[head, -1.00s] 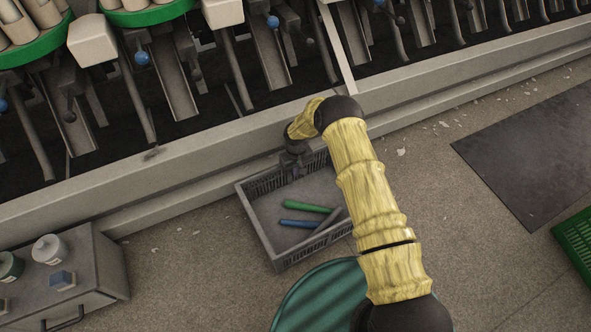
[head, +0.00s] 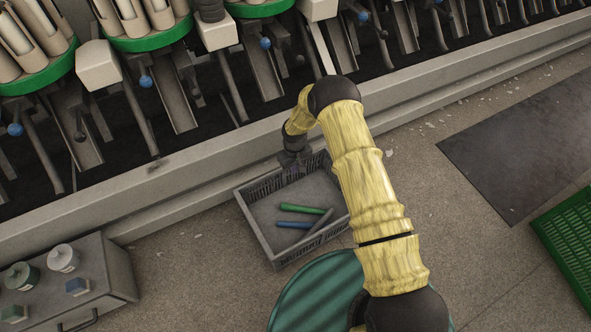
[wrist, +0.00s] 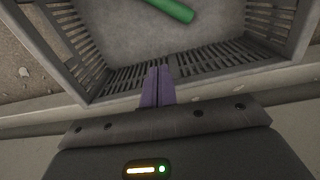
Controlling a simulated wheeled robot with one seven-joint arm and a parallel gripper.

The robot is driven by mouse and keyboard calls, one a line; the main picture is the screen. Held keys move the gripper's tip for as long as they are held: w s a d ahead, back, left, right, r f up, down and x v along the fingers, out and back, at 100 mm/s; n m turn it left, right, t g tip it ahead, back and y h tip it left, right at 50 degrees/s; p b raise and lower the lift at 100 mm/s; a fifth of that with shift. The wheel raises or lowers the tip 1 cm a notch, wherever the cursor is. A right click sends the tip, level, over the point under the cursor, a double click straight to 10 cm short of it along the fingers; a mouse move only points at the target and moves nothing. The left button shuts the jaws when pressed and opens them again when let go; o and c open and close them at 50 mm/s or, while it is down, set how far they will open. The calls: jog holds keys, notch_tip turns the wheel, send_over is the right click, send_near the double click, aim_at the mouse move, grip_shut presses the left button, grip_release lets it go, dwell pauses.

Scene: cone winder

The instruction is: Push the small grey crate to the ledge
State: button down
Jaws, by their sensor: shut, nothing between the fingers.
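The small grey crate (head: 262,243) stands on the floor beside the ledge (head: 180,190) along the foot of the machine. It holds a green bobbin, a blue one and a dark grey one. My gripper (head: 291,168) is at the crate's ledge-side wall, its fingers pointing down. In the wrist view the purple fingers (wrist: 157,86) are shut, empty, and overlap that slatted wall (wrist: 205,62). I cannot tell whether they touch it. The crate lies close to the ledge, slightly askew; whether they touch is unclear.
A grey cabinet (head: 115,275) with jars stands at the left. A round green ribbed lid (head: 315,295) lies in front of the crate, partly behind my arm. A dark mat (head: 520,150) and a green crate (head: 572,240) are at the right. Floor between them is clear.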

jog(key=shift+w, duration=0.1)
jog(key=s+d+r+m+p, duration=0.15)
jog(key=d+r, duration=0.25)
jog(key=r, duration=0.5)
jog(key=s+d+r+t+p, duration=0.1)
jog(key=s+d+r, duration=0.15)
jog(key=r, duration=0.65)
jog(key=s+d+r+m+p, duration=0.15)
jog(key=d+r, duration=0.25)
jog(key=r, duration=0.5)
jog(key=s+d+r+m+p, duration=0.1)
jog(key=s+d+r, duration=0.3)
jog(key=s+r, duration=0.4)
jog(key=s+d+r+m+t+p, duration=0.1)
jog(key=s+d+r+m+p, duration=0.1)
jog(key=s+d+r, duration=0.3)
jog(key=s+r+p, duration=0.1)
jog(key=s+r, duration=0.2)
jog(key=s, duration=0.1)
jog(key=shift+s+d+r+t, duration=0.15)
jog(key=shift+s+r+t, duration=0.15)
jog(key=shift+r, duration=0.1)
jog(key=shift+d, duration=0.1)
